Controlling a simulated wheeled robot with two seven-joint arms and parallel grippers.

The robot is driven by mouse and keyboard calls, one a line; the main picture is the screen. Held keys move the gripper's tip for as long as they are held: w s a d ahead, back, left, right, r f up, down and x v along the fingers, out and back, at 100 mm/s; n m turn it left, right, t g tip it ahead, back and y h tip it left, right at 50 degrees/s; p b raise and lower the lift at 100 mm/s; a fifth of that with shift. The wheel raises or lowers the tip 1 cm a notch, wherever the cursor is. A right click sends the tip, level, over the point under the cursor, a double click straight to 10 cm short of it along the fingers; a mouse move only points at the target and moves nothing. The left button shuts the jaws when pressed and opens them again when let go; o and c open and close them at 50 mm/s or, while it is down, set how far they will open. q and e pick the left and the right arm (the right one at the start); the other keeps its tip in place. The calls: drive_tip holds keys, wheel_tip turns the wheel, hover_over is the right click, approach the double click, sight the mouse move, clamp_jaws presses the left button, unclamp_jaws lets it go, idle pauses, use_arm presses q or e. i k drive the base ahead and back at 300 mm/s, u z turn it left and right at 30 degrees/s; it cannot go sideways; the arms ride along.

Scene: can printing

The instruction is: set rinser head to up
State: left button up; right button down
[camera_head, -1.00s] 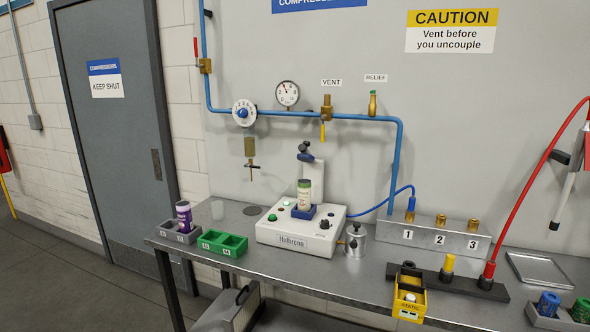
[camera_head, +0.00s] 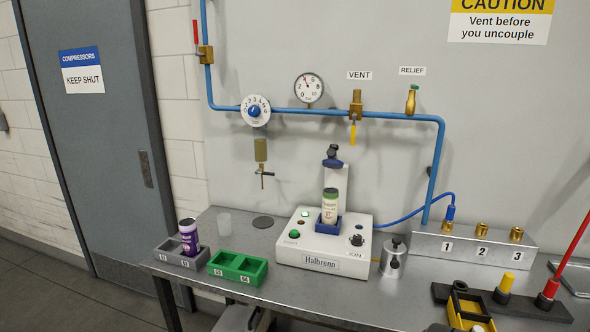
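The rinser is a white box (camera_head: 297,248) labelled Halbrenn on the bench. A pale post (camera_head: 341,178) rises behind it, with a dark head (camera_head: 333,157) of black and blue parts at its top. A green-topped, pale container (camera_head: 330,208) stands upright in a blue holder (camera_head: 322,225) on the box, in front of the post and below the head. The container hides part of the post. I cannot tell the head's exact setting from this view. Neither of my grippers is in view.
A metal canister (camera_head: 393,260) stands right of the box. Green (camera_head: 257,267) and grey (camera_head: 172,258) trays stand left, the grey one holding a purple container (camera_head: 189,236). A yellow carrier (camera_head: 470,312) is at lower right. Blue piping (camera_head: 290,113) runs along the wall.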

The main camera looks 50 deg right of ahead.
sight(333, 161)
drive_tip(key=z, duration=0.15)
drive_tip(key=i, duration=0.75)
drive_tip(key=z, duration=1.1)
drive_tip(key=i, duration=0.5)
drive_tip(key=z, duration=0.45)
